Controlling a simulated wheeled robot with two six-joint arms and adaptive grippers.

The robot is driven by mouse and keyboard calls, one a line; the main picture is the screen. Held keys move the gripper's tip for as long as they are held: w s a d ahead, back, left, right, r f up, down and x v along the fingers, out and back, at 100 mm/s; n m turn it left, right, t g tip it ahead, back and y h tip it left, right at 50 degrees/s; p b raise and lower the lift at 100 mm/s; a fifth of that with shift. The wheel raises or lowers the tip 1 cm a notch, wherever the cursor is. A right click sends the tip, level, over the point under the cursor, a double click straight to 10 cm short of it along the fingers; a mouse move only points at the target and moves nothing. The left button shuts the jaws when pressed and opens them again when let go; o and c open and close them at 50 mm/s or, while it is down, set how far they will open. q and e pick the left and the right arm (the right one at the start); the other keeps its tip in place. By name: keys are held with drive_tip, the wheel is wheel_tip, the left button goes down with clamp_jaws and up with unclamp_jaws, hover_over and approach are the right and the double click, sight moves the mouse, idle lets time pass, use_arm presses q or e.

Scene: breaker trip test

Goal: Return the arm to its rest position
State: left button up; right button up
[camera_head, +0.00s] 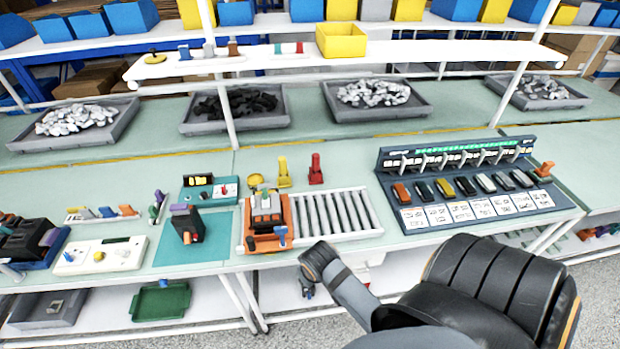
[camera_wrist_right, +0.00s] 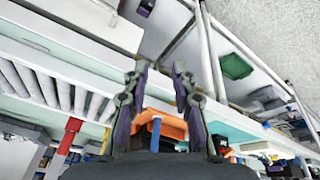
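My right arm (camera_head: 480,290) comes in from the lower right in the head view. Its gripper (camera_head: 307,287) hangs in front of the bench's front edge, below the roller conveyor, apart from the objects on the bench. In the right wrist view the two fingers of the right gripper (camera_wrist_right: 158,100) stand apart with nothing held between them. The orange fixture (camera_head: 266,225) with a dark breaker in it stands at the left end of the rollers (camera_head: 335,212); its orange body also shows beyond the fingers in the wrist view (camera_wrist_right: 165,126). My left gripper is not in view.
The bench's front edge (camera_head: 215,268) runs close behind the right gripper. A dark rack (camera_head: 480,185) with several breakers stands on the right of the bench. A white test box (camera_head: 100,256) stands on the left. A green tray (camera_head: 160,301) sits on the lower shelf.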

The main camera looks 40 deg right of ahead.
idle(0.3)
idle(0.4)
drive_tip(key=s+d+f+g+b, duration=0.1)
drive_tip(key=s+f+b, duration=0.15)
drive_tip(key=f, duration=0.95)
drive_tip(key=s+f+b, duration=0.1)
drive_tip(key=s+f, duration=0.2)
drive_tip(key=f, duration=0.9)
drive_tip(key=s+d+f+g+b, duration=0.1)
drive_tip(key=s+f+b, duration=0.1)
drive_tip(key=s+f, duration=1.5)
drive_tip(key=shift+s+d+f, duration=0.15)
drive_tip(key=shift+s+d, duration=0.2)
drive_tip(key=shift+s, duration=0.75)
